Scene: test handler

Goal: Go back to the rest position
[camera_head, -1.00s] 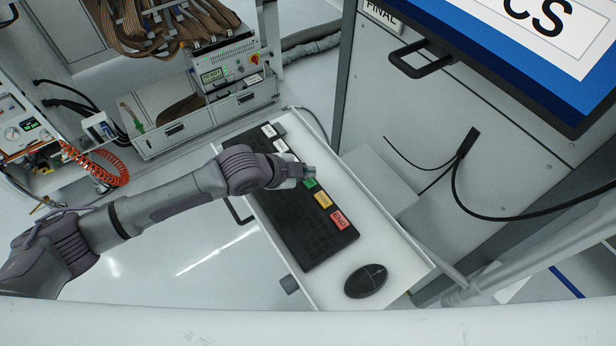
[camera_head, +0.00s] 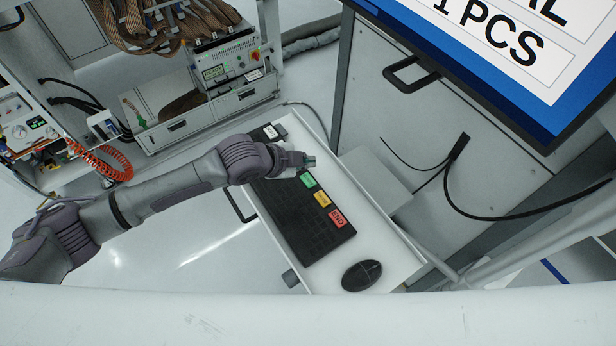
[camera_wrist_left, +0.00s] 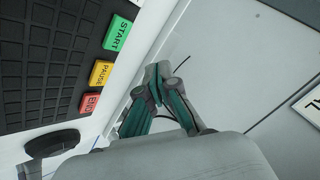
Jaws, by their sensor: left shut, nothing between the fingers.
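My left gripper (camera_head: 308,161) reaches in from the left over the white keyboard tray, near the keyboard's far part. In the left wrist view its two fingers (camera_wrist_left: 155,88) meet at the tips, shut and empty. The black keyboard (camera_head: 290,222) lies below, with a green START key (camera_head: 307,180), a yellow PAUSE key (camera_head: 322,198) and a red END key (camera_head: 337,218). The gripper looks apart from the keys, beside START. My right gripper is not in view.
The pulled-out white tray (camera_head: 385,235) carries a black mouse (camera_head: 362,275) at its near end. A large screen (camera_head: 530,50) and a cabinet with a black handle (camera_head: 412,75) stand at the right. Equipment with a red coiled hose (camera_head: 115,165) is at the left.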

